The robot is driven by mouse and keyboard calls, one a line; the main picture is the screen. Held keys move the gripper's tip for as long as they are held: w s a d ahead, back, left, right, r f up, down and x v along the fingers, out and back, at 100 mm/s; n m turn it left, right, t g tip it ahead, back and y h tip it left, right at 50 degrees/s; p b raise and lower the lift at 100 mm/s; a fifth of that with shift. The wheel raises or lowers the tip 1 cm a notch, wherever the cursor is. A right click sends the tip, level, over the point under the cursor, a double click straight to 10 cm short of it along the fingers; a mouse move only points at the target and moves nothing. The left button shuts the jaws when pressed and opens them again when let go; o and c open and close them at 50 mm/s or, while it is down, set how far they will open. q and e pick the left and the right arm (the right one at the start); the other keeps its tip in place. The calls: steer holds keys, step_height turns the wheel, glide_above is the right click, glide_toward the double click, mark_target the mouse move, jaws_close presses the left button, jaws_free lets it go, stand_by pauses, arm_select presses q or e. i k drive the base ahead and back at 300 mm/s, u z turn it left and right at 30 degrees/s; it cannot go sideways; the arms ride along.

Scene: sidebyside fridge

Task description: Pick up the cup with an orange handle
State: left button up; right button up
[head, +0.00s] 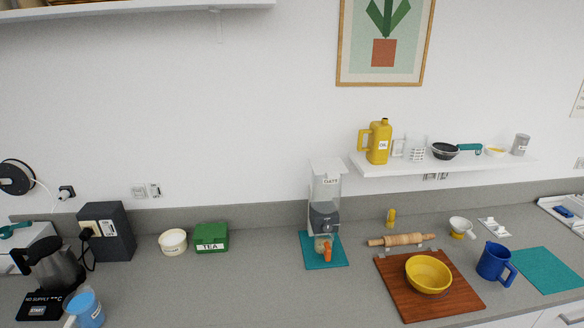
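The orange handle faces the front. The dispenser hides the upper part of the cup, so what is inside it cannot be told. Neither of my grippers shows in the head view.
A wooden board (394,276) with a yellow bowl (428,272), a rolling pin (402,240) and a blue jug (494,262) lie right. Counter before the mat is clear.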

mark_target(323, 243)
steer(key=z, duration=2.15)
steer(key=i, duration=1.5)
steer(key=u, duration=2.45)
